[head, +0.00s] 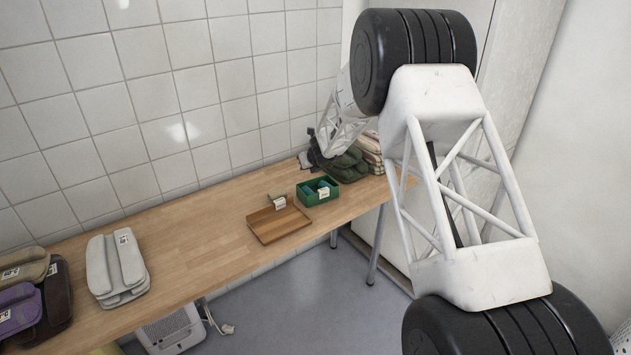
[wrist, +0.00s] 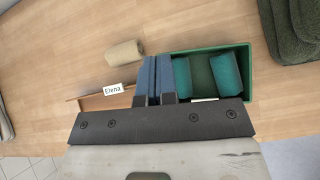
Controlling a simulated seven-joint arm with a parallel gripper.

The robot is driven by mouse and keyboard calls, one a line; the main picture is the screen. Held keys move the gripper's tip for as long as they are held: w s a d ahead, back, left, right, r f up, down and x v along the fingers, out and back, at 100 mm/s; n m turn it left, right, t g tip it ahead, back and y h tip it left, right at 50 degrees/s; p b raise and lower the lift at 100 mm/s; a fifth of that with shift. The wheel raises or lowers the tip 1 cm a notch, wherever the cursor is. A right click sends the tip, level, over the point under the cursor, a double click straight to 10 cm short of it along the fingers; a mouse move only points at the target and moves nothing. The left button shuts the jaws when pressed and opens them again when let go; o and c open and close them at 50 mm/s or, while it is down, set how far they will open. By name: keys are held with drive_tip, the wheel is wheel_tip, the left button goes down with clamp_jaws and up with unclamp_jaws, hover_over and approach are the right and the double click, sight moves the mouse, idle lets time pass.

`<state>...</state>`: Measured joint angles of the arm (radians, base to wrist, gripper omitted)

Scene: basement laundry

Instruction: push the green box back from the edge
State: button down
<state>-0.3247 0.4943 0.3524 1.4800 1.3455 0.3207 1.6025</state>
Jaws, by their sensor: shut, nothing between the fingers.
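The green box (head: 304,197) stands on the wooden table, with a strip of bare wood between it and the front edge. It is open-topped and holds teal rolled cloths (wrist: 225,72) and a white label. In the wrist view the green box (wrist: 249,78) is just right of my gripper (wrist: 153,60). My gripper's blue fingers are shut and empty, beside the box's left end; I cannot tell whether they touch it. The gripper body hides the box's near side there. In the head view my fingers are not clear.
Dark green folded cloths (head: 343,165) are to the right. Grey folded towels (head: 116,265) lie far left. The table (head: 190,255) between is clear.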

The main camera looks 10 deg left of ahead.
drive_tip(key=m+t+h, duration=0.2)
approach(314, 181)
drive_tip(key=s+r, duration=0.1)
drive_tip(key=r, duration=0.2)
drive_tip(key=shift+s, duration=0.4)
drive_tip(key=shift+s+d+f, duration=0.15)
drive_tip(key=shift+s+d, duration=0.1)
drive_tip(key=shift+d, duration=0.1)
drive_tip(key=shift+x, duration=5)
drive_tip(key=shift+d+f, duration=0.15)
drive_tip(key=shift+w, duration=0.1)
drive_tip(key=shift+w+a, duration=0.5)
drive_tip(key=shift+w, duration=0.4)
drive_tip(key=shift+s, duration=0.1)
